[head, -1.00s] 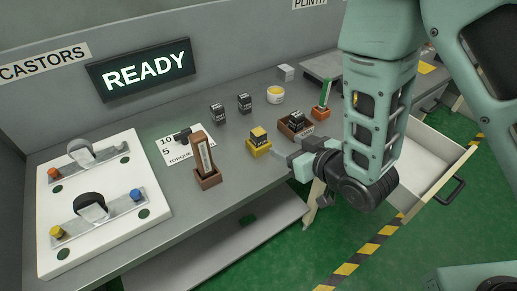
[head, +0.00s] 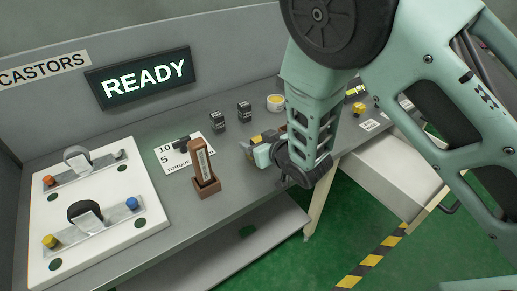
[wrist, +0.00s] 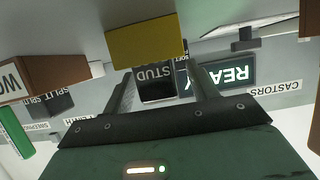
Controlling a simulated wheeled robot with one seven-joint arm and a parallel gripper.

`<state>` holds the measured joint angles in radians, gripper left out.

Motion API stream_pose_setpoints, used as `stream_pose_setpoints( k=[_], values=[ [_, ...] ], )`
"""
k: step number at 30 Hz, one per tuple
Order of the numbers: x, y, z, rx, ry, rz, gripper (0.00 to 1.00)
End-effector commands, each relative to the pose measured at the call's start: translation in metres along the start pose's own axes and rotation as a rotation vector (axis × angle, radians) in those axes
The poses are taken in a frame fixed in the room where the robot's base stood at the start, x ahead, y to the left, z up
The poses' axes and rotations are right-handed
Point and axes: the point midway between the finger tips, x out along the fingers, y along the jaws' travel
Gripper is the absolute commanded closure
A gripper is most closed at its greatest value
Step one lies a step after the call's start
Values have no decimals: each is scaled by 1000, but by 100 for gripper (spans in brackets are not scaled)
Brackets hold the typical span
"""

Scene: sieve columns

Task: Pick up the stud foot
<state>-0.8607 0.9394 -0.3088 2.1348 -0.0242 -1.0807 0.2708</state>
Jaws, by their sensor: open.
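The stud foot (wrist: 156,86) shows in the wrist view as a dark block with the label STUD, set at a yellow holder (wrist: 145,45). The wrist view is upside down. My gripper (wrist: 160,76) is open, with one finger to each side of the labelled block. I cannot tell whether either finger touches it. In the head view my gripper (head: 256,152) is low over the bench's front part, and only a little yellow shows behind it; the block's label is hidden there.
A brown holder with an upright brown piece (head: 202,168) stands left of my gripper. A white board (head: 95,205) fills the bench's left end. An open drawer (head: 385,180) is at right.

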Motion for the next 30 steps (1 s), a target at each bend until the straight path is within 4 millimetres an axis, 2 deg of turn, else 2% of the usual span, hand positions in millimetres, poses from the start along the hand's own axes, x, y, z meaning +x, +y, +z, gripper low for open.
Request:
stream_pose_setpoints(
  k=[3,11,16,17,26,30],
  values=[
    [11,0,0,0,0,1,42],
    [14,1,0,1,-1,1,42],
    [13,1,0,1,0,1,86],
    [13,1,0,1,0,1,92],
    [12,1,-3,1,1,1,91],
    [6,1,-19,2,5,1,91]
  ],
)
